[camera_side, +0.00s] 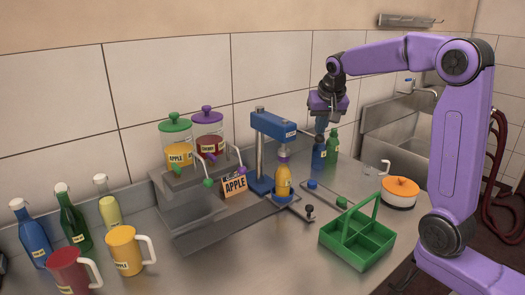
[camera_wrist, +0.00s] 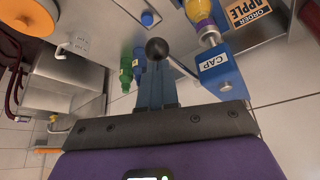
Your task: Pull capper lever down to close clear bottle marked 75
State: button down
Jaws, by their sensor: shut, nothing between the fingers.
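The blue capper (camera_side: 262,155) stands in the middle of the counter; its head, marked CAP, shows in the wrist view (camera_wrist: 215,68). A clear bottle (camera_side: 284,182) with yellow-orange contents stands upright under the head, with purple at its top; its label is too small to read. My gripper (camera_side: 320,127) is shut and empty, above and right of the capper; contact with the lever cannot be told.
A green carrier (camera_side: 345,252) stands at the front right, an orange-lidded pot (camera_side: 400,190) behind it. Blue (camera_side: 318,155) and green (camera_side: 332,146) bottles stand below my gripper. Two dispensers (camera_side: 176,145) are left of the capper. Mugs and several bottles fill the left end.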

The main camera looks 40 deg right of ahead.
jog(key=shift+f, duration=1.05)
jog(key=shift+w+f, duration=0.15)
jog(key=shift+f, duration=0.65)
jog(key=shift+r, duration=0.15)
jog(key=shift+s+r, duration=0.5)
jog(key=shift+r, duration=0.3)
jog(key=shift+s+r, duration=0.5)
jog(key=shift+r, duration=0.3)
jog(key=shift+s+r, duration=0.5)
jog(key=shift+r, duration=0.3)
notch_tip(320, 180, up, 9)
